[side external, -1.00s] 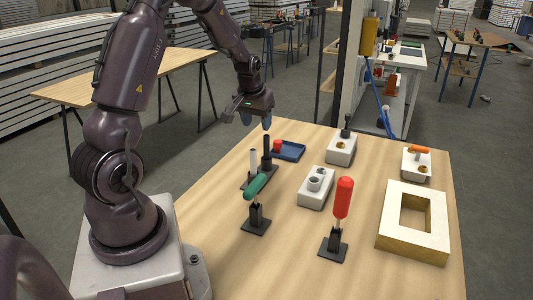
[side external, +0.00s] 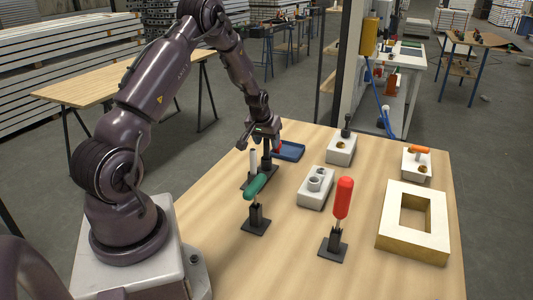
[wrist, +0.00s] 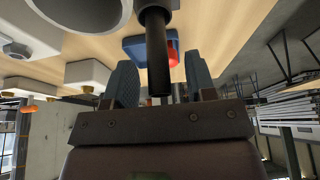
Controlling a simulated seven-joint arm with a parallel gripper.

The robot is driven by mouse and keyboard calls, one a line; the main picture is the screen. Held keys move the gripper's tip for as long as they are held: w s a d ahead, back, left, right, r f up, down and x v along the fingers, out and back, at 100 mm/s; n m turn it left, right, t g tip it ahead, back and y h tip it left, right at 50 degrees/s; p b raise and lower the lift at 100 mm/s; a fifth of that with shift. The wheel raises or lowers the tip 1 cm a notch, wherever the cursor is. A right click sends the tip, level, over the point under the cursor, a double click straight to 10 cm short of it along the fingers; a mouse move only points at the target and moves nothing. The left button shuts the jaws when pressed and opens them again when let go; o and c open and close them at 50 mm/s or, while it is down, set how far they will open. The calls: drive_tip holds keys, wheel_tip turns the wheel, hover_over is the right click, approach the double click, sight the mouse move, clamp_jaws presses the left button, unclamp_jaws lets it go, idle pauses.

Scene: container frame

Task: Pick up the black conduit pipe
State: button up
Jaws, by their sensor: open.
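The black conduit pipe (side external: 266,161) stands upright in a dark stand (side external: 268,173) on the wooden table, right beside a grey pipe (side external: 253,163). My gripper (side external: 264,144) is at the pipe's upper part, pointing down, and hides its top in the side view. In the wrist view, the black pipe (wrist: 157,50) runs between my two open blue-grey fingers, its end close to the palm.
A blue tray (side external: 291,151) with a red piece lies just behind the pipe. A green-handled tool (side external: 255,187) and a red-handled tool (side external: 342,202) stand in front. White blocks (side external: 316,188) and a square wooden frame (side external: 390,243) sit to the right.

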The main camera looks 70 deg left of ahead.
drive_tip(key=shift+w+a+f, duration=0.15)
drive_tip(key=shift+f, duration=0.4)
clamp_jaws()
wheel_tip(320, 180, up, 15)
drive_tip(key=shift+f, duration=0.15)
idle(0.5)
